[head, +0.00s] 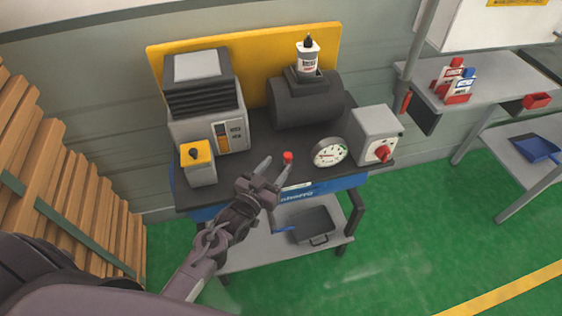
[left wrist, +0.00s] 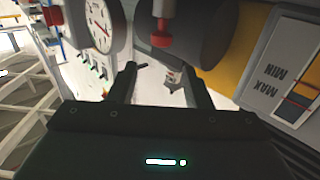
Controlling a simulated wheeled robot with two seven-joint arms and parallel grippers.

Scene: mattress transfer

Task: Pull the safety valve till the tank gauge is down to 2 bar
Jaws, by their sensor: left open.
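The safety valve shows as a red knob (head: 288,157) at the front of the bench, below the dark tank (head: 300,105); in the left wrist view the red knob (left wrist: 160,39) hangs at the top in front of the tank (left wrist: 205,35). The round white tank gauge (head: 330,152) is right of the knob; the gauge (left wrist: 102,24) also shows at upper left in the left wrist view. Its needle is too small to read surely. My left gripper (head: 277,163) is open and empty, its fingertips close to the knob but not closed on it. My right gripper is not in view.
A grey box with a red switch (head: 375,138) stands right of the gauge. A yellow-topped box (head: 197,160) and a vented machine (head: 205,95) stand left. A bottle (head: 307,57) sits above the tank. Wooden slats (head: 70,180) line the left side.

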